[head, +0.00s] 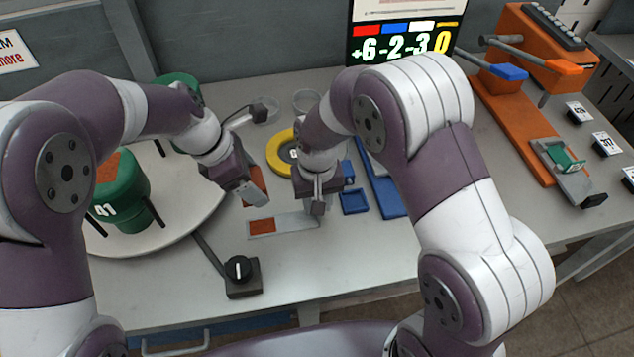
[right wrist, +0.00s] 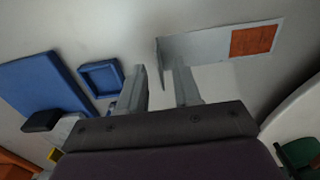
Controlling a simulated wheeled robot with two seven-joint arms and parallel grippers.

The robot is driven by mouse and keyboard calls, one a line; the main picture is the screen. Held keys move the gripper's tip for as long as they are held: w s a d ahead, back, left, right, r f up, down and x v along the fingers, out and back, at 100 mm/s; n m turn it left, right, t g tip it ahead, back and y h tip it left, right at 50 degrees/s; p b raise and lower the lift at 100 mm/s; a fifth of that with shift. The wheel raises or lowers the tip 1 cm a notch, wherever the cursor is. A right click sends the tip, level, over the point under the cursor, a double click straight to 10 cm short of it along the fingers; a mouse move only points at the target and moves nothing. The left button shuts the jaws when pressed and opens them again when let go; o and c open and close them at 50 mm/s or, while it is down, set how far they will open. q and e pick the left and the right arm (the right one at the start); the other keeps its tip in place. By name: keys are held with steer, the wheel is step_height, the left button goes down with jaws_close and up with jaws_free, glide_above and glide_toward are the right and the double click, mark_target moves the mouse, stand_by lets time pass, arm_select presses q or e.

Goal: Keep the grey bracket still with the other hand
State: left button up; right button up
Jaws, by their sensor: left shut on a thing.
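The grey bracket (head: 290,222) lies flat on the table, with an orange-red patch at its left end in the head view. In the right wrist view the bracket (right wrist: 205,47) shows a short upturned flange at its near end. My right gripper (head: 317,208) is above that end, fingers pointing down. Its two fingers (right wrist: 160,88) stand apart, with the flange near the gap between their tips; contact cannot be told. My left gripper (head: 250,196) is left of and behind the bracket, shut on a red piece (head: 258,178) that it partly hides.
A round white table (head: 180,215) with green-and-orange cylinders (head: 123,195) stands left. A black knob box (head: 241,275) sits in front. A blue tray (head: 354,201), a blue board (head: 385,190) and a yellow ring (head: 274,151) lie close to my right gripper. An orange fixture (head: 510,110) stands right.

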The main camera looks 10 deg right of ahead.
steer(key=shift+f, duration=1.15)
jaws_close()
arm_select(q)
steer(key=shift+s, duration=0.1)
stand_by(0.4)
steer(key=shift+a, duration=1.65)
arm_select(e)
steer(key=shift+s, duration=0.1)
arm_select(q)
glide_toward(254, 227)
steer(key=shift+d+x, duration=0.25)
steer(key=shift+x, duration=2.3)
steer(key=shift+f, duration=0.5)
